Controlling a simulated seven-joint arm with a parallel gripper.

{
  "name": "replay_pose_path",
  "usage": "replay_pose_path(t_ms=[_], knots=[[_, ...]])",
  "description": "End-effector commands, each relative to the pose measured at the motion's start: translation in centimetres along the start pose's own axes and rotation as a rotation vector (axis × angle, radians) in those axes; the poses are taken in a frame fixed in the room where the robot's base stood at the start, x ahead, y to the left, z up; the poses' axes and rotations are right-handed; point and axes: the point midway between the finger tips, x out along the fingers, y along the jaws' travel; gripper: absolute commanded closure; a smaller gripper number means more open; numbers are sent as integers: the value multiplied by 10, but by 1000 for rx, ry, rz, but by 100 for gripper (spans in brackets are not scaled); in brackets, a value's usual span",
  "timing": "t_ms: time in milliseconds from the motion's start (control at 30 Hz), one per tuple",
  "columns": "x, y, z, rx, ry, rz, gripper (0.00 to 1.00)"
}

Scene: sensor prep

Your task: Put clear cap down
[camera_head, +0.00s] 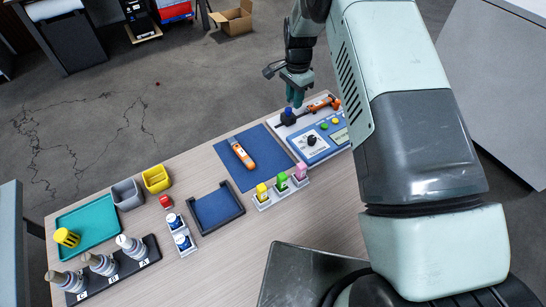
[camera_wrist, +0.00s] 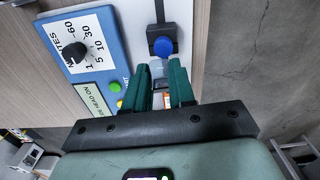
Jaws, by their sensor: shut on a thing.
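My gripper (camera_head: 296,94) is above the white base with the blue timer panel, at the table's far right. In the wrist view its green fingers (camera_wrist: 160,84) are shut on a small, pale, translucent piece, which looks like the clear cap (camera_wrist: 157,67). The cap is mostly hidden by the fingers, and I cannot make it out in the head view. A blue round knob or cap (camera_head: 288,113) is close by the fingertips; it also shows just ahead of them in the wrist view (camera_wrist: 163,46). Whether the held piece touches anything below is unclear.
The timer panel (camera_head: 318,140) has a black dial. An orange-and-black tool (camera_head: 322,103) lies behind it. An orange pen-like device (camera_head: 242,154) lies on a blue mat (camera_head: 263,143), with bare mat around it.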

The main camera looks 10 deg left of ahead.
Motion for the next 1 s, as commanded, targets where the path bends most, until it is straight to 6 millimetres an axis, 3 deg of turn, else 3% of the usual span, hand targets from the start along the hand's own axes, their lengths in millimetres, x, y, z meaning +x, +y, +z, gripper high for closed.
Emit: replay_pose_path(t_ms=[167, 300, 500, 733, 1000], knots=[[-21, 21, 51, -112, -1, 1, 93], [-37, 51, 94, -206, -1, 0, 93], [-29, 91, 150, -286, -2, 3, 93], [-20, 113, 177, -322, -2, 3, 93], [28, 115, 179, -325, -2, 3, 93]])
